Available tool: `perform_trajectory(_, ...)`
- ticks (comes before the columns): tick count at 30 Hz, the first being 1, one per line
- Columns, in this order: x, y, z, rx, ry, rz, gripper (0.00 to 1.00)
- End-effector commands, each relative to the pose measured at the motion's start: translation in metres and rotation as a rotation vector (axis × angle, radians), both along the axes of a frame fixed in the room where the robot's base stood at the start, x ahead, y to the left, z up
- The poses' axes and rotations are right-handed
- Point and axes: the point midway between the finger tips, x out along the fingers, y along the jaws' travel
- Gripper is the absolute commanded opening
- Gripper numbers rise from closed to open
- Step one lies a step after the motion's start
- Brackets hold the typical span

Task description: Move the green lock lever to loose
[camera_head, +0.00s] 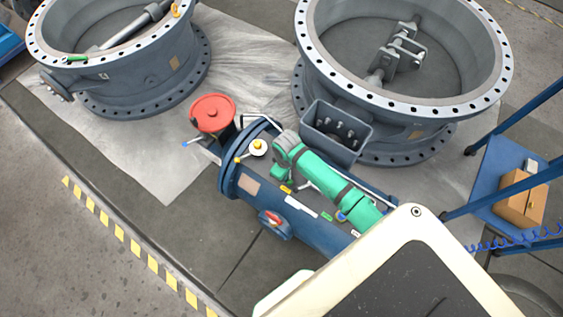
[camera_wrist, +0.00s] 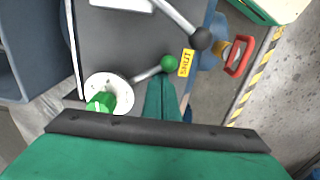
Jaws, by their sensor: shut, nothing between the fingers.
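The green lock lever shows in the wrist view as a metal rod with a green ball knob (camera_wrist: 170,62). The rod runs left and down to a white round hub (camera_wrist: 108,95) with a green centre. The knob is close to a yellow SHUT label (camera_wrist: 185,63). My gripper (camera_wrist: 164,82) is shut and empty, its teal fingers pointing at the knob. The fingertips look close to the knob; I cannot tell whether they touch it. In the head view my green arm lies over the blue valve body (camera_head: 315,232), and the lever cannot be made out there.
A second lever with a black ball knob (camera_wrist: 201,38) stands close beside the green one. A red handle (camera_wrist: 239,56) is to the right. In the head view a grey bin (camera_head: 337,130), a red round cap (camera_head: 212,113) and two large flanged rings surround the valve body.

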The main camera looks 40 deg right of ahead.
Motion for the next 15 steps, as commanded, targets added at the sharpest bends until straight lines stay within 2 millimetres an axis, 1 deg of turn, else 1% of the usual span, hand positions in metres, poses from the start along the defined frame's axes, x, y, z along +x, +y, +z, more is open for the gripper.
perform_trajectory(1,-0.012,-0.009,-0.008,-0.014,0.034,-0.013,0.00)
perform_trajectory(15,-0.008,-0.010,0.023,-0.018,0.027,-0.017,0.00)
